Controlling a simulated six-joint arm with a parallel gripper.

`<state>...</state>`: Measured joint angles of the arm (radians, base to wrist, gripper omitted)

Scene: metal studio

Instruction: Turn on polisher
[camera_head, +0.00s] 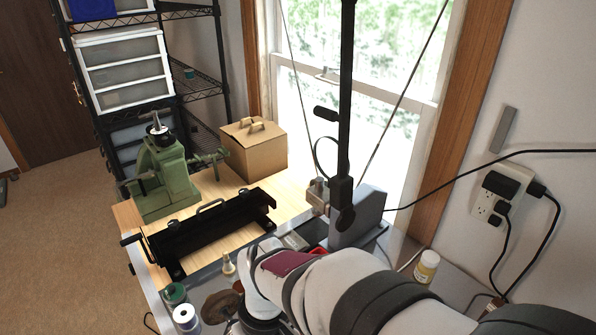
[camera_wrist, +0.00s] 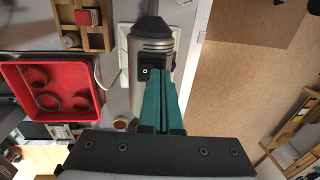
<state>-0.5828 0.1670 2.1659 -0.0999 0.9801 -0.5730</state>
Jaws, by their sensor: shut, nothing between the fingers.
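In the wrist view the polisher (camera_wrist: 151,33) appears as a grey metal cylinder with ridged bands and a dark conical end. A black switch box (camera_wrist: 146,73) with a white round mark sits on its near side. My gripper (camera_wrist: 163,82), with teal fingers, is shut and empty. Its fingertips overlap the right side of the switch box in the picture; I cannot tell whether they touch it. The fingers hide part of the polisher body. In the head view my arm covers the lower right, and I cannot make out my fingertips or the polisher there.
In the wrist view a red tray (camera_wrist: 88,112) with round wells and a wooden holder (camera_wrist: 104,34) lie left of the polisher. Open floor (camera_wrist: 245,95) is right. The head view shows a green machine (camera_head: 168,185), black metal frame (camera_head: 190,247), cardboard box (camera_head: 252,152) and yellow-labelled bottle (camera_head: 427,266).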

